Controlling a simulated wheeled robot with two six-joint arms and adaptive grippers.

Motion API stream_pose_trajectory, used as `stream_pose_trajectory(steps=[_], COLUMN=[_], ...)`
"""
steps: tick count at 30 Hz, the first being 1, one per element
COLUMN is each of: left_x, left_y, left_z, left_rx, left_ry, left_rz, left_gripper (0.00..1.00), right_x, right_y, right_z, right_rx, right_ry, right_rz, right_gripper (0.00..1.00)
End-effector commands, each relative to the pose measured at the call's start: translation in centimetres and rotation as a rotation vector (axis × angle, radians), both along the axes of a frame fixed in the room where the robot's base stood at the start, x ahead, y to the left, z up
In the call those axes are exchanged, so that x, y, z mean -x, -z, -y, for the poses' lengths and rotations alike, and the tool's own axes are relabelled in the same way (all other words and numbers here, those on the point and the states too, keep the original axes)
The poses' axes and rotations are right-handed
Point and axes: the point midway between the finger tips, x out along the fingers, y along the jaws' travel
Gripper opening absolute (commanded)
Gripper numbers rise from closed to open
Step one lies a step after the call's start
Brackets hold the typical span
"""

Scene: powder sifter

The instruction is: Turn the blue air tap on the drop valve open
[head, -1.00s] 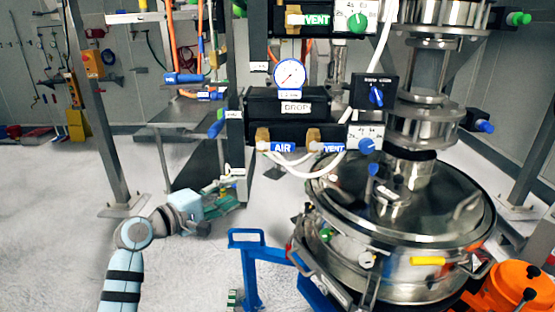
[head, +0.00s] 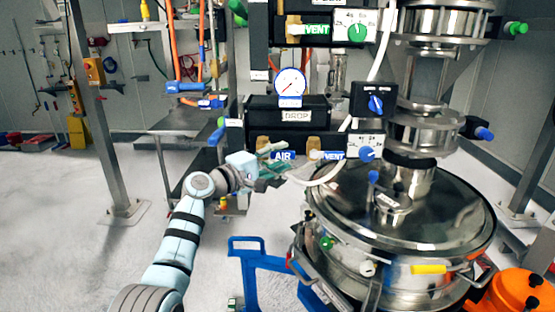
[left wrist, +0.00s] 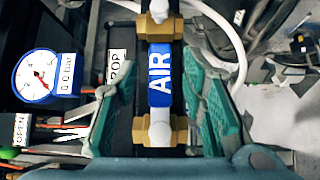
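The blue air tap (head: 283,155), marked AIR, sits low on the black drop valve block (head: 296,115). In the left wrist view the tap (left wrist: 160,75) lies lengthwise up the picture between brass fittings (left wrist: 160,130). My left gripper (head: 283,164) is just in front of the tap and partly covers its area in the head view. Its green fingers are open, one on each side of the tap in the left wrist view (left wrist: 160,85), with gaps visible. I cannot tell how deep the fingers reach around it. My right gripper is not in view.
A white hose (head: 325,176) curves beneath the taps. A pressure gauge (head: 289,83) stands above the block. The steel sifter (head: 425,215) is at the lower right. Open floor lies at the left.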

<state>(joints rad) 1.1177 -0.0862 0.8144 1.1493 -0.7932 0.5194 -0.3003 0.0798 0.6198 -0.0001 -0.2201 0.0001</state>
Motion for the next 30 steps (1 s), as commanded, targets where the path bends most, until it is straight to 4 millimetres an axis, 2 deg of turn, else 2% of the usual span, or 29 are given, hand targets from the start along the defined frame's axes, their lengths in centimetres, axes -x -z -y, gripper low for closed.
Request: stream_pose_trajectory(steps=[8, 15, 25, 30], left_x=[-0.1, -0.1, -0.1, -0.1], left_y=[0.0, 0.0, 0.0, 0.0], left_z=[0.1, 0.1, -0.1, -1.4], left_rx=[-0.001, -0.001, 0.004, 0.033], left_ry=[0.000, -0.001, -0.004, -0.022], left_rz=[-0.001, -0.001, -0.001, 0.000], left_gripper=[0.37, 0.00, 0.00, 0.00], right_x=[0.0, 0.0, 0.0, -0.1], right_y=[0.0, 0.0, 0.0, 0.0], right_z=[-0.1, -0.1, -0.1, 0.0], right_rx=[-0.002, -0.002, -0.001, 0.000], right_ry=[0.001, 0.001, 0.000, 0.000], right_rz=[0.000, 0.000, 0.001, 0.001], right_gripper=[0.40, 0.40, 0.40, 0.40])
